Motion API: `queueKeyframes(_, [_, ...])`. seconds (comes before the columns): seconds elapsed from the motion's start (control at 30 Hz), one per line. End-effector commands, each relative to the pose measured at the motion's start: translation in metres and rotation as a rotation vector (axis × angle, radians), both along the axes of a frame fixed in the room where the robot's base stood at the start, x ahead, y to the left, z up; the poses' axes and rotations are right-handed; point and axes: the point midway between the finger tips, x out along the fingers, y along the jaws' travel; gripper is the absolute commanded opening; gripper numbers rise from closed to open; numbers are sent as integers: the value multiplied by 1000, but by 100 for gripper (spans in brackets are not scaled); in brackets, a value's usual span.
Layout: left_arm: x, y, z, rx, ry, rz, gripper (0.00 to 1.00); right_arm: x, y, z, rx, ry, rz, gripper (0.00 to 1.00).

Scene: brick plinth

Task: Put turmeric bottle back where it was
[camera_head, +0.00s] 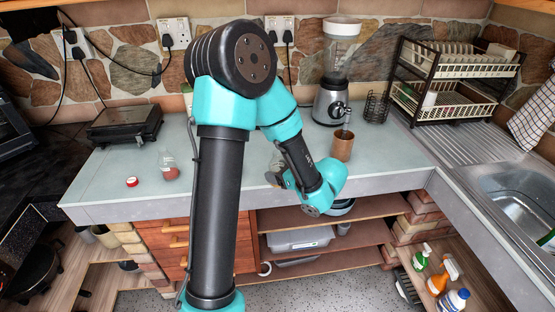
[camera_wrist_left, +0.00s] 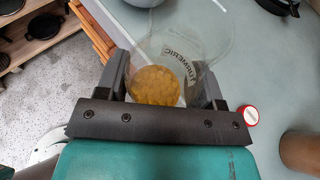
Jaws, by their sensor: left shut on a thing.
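The turmeric bottle (camera_wrist_left: 155,84) is clear, with yellow-orange contents low inside and the word TURMERIC on its side. In the left wrist view it sits between the two fingers of my left gripper (camera_wrist_left: 165,85), which is shut on it. In the head view my left gripper (camera_head: 278,177) is near the counter's front edge, left of the brown cup. My arm hides most of the bottle there, so I cannot tell whether its base touches the counter. A red cap (camera_wrist_left: 247,115) lies on the counter beside the gripper in the wrist view. My right gripper is not in view.
A clear jar with reddish contents (camera_head: 170,168) and a red cap (camera_head: 132,182) are on the left of the counter (camera_head: 100,208). A brown cup (camera_head: 342,146), blender (camera_head: 332,100) and dish rack (camera_head: 455,75) stand to the right. Open shelves lie below the counter edge.

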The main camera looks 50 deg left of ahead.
Motion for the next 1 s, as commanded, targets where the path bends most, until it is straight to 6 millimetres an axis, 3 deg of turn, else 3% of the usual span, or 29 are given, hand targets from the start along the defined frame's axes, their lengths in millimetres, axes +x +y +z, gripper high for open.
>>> queueKeyframes(0.6, [78,90,-12,1,0,2,35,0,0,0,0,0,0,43])
queueKeyframes(1.0, [89,102,-13,0,1,0,35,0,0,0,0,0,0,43])
